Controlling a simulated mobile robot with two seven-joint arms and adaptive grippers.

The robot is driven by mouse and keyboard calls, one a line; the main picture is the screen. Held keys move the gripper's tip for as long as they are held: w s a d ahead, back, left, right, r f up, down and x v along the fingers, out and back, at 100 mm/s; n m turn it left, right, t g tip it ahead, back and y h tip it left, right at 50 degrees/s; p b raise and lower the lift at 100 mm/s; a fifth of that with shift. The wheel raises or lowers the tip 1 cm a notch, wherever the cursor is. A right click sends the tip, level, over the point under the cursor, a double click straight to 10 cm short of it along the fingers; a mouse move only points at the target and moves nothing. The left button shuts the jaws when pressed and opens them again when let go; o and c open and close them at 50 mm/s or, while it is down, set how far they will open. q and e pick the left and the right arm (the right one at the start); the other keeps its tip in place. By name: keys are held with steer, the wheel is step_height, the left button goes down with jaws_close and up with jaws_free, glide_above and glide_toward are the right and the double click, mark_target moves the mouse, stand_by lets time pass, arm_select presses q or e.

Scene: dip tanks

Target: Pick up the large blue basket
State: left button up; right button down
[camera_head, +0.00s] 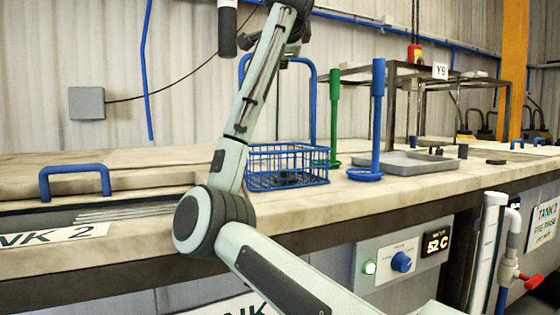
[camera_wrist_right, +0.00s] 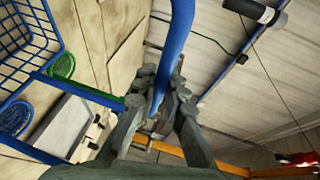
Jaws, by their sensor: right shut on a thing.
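The large blue basket (camera_head: 287,181) is a wire basket with a tall arched handle (camera_head: 312,105). It looks upright at the worktop, behind my right arm; I cannot tell whether its bottom touches the surface. My right gripper (camera_head: 283,48) is at the top of the handle, partly hidden by my wrist. In the right wrist view, my right gripper (camera_wrist_right: 160,90) is shut on the blue handle (camera_wrist_right: 177,45), and the basket's wire side (camera_wrist_right: 28,50) shows at upper left. My left gripper is not in view.
A green long-handled tool (camera_head: 334,115) and a blue one (camera_head: 377,120) stand right of the basket, with a grey tray (camera_head: 412,164) beyond. A blue-handled lid (camera_head: 75,180) is at left. A dark cylinder (camera_head: 227,30) hangs above.

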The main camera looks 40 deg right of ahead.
steer(key=shift+r, duration=0.1)
stand_by(0.5)
